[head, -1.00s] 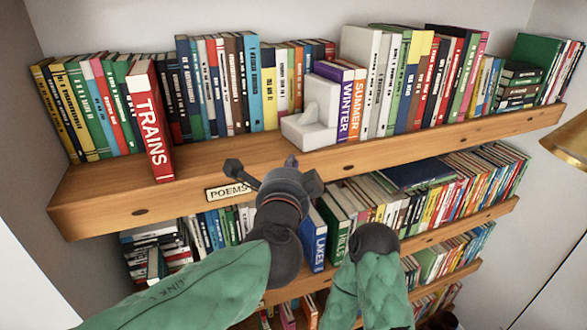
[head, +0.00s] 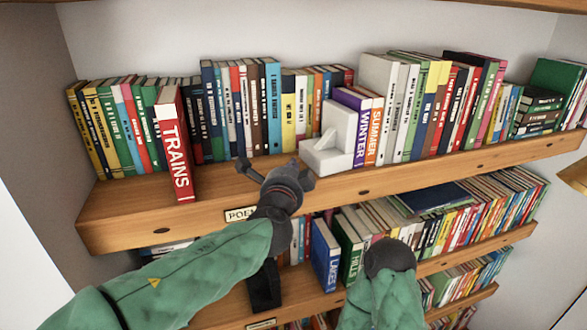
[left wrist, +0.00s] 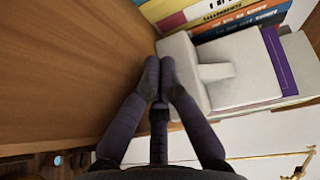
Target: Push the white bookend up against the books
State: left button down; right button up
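The white bookend (head: 326,158) stands on the top shelf. It has a flat base, an upright plate and a small fin. The plate faces the purple WINTER book (head: 361,137) and the orange SUMMER book (head: 375,135) on its right; I cannot tell whether a gap remains. My left gripper (head: 292,168) is at the shelf front, left of the bookend. In the left wrist view its fingertips (left wrist: 160,68) are together and empty, beside the edge of the bookend (left wrist: 192,75); contact is unclear. My right arm shows at lower right, but its fingers do not.
The red TRAINS book (head: 174,148) stands forward on the left. A row of books (head: 240,110) lines the back behind the bookend. The shelf board (head: 230,185) is bare between TRAINS and the bookend. Lower shelves hold more books.

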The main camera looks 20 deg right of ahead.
aim_at(307, 161)
pick_arm(q)
jog(key=shift+d+f, duration=0.1)
jog(key=shift+d, duration=1.2)
jog(key=shift+d, duration=0.35)
jog(key=shift+f, duration=0.1)
jog(key=shift+s+a+b, duration=0.1)
jog(key=shift+a+b, duration=0.4)
jog(key=shift+b, duration=0.35)
jog(key=shift+a+b, duration=0.55)
jog(key=shift+a, duration=0.55)
jog(key=s+b, duration=0.4)
jog(key=s, duration=1)
jog(key=shift+d, duration=0.2)
jog(key=shift+w, duration=0.1)
